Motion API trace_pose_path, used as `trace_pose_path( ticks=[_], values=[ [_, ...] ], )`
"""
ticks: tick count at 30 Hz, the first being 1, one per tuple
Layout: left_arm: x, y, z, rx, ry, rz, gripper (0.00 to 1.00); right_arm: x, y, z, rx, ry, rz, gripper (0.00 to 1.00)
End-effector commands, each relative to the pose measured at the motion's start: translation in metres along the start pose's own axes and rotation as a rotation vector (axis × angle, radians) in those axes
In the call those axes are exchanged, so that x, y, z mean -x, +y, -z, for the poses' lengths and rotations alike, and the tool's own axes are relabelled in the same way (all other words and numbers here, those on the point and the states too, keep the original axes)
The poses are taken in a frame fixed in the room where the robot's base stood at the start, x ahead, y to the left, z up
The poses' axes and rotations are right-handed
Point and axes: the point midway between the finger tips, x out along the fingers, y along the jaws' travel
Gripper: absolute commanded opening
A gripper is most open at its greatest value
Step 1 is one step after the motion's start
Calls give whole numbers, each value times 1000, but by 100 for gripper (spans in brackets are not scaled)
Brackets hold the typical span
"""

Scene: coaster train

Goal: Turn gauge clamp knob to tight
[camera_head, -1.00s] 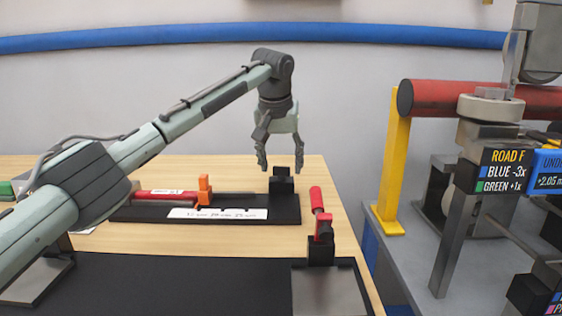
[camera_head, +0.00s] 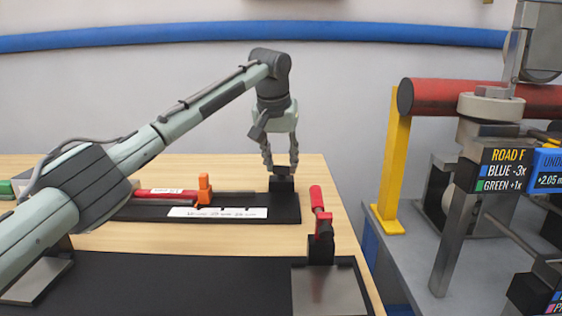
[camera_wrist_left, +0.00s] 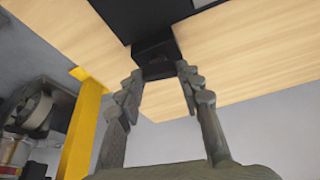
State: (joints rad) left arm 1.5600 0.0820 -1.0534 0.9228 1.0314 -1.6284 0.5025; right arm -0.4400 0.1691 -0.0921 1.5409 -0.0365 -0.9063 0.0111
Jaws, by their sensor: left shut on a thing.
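The gauge (camera_head: 240,199) is a black base on the table with a red rod, an orange slider (camera_head: 204,187) and a white scale strip. A black block with a knob (camera_head: 281,184) stands at its right end; I take this to be the gauge clamp knob. My left gripper (camera_head: 280,174) points down and is shut on this knob. In the left wrist view the fingers (camera_wrist_left: 157,83) lie on either side of the black block (camera_wrist_left: 154,54). The knob's marking and turn angle are not readable. My right gripper is not in view.
A red-handled clamp (camera_head: 320,222) stands close in front on the right, by a dark mat (camera_head: 180,285) and a grey plate. A yellow post (camera_head: 393,160) and red beam (camera_head: 435,98) stand beyond the table's right edge. Bare wood lies behind the gauge.

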Motion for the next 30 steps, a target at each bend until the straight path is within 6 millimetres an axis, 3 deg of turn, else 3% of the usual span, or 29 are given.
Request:
trace_pose_path(
  ticks=[30],
  values=[
    [1,-4,3,-818,0,-342,7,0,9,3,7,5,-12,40]
  ],
)
